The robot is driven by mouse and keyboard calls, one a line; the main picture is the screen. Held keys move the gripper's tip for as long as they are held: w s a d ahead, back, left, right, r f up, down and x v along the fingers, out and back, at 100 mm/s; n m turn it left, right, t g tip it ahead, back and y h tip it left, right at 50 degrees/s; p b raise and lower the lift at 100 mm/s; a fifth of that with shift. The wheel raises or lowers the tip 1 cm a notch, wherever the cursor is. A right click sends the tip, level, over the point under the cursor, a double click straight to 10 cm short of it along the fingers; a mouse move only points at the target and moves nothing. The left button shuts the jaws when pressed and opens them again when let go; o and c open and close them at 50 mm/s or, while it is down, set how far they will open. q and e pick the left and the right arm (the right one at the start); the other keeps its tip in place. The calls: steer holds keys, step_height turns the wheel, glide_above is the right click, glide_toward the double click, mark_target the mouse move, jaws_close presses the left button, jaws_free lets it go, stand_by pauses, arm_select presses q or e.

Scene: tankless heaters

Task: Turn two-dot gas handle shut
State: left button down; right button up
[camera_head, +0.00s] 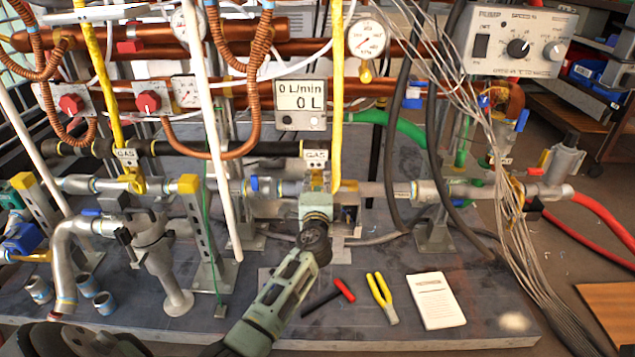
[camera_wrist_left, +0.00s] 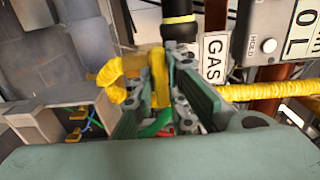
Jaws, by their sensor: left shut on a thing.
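My left gripper (camera_head: 317,203) is at the middle gas valve, under a GAS tag (camera_head: 316,155) and at the foot of a yellow hose (camera_head: 337,100). In the left wrist view, my left gripper (camera_wrist_left: 165,85) has its fingers on both sides of a yellow handle (camera_wrist_left: 158,72) and is shut on it. The GAS tag (camera_wrist_left: 213,58) stands close beside the fingers there. Another yellow gas handle (camera_head: 131,181) sits farther left under its own GAS tag (camera_head: 125,155). The dot marks are too small to tell. In the head view my gripper hides most of the held handle.
A flow meter (camera_head: 300,103) reading 0 L hangs above the valve. A grey box with wires (camera_wrist_left: 75,125) is close to the fingers. Loose cables (camera_head: 490,150) hang at the right.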

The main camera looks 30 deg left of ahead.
stand_by(0.3)
arm_select(q)
steer(key=c, duration=1.8)
jaws_free()
steer(key=shift+s, duration=0.1)
steer(key=v, duration=1.2)
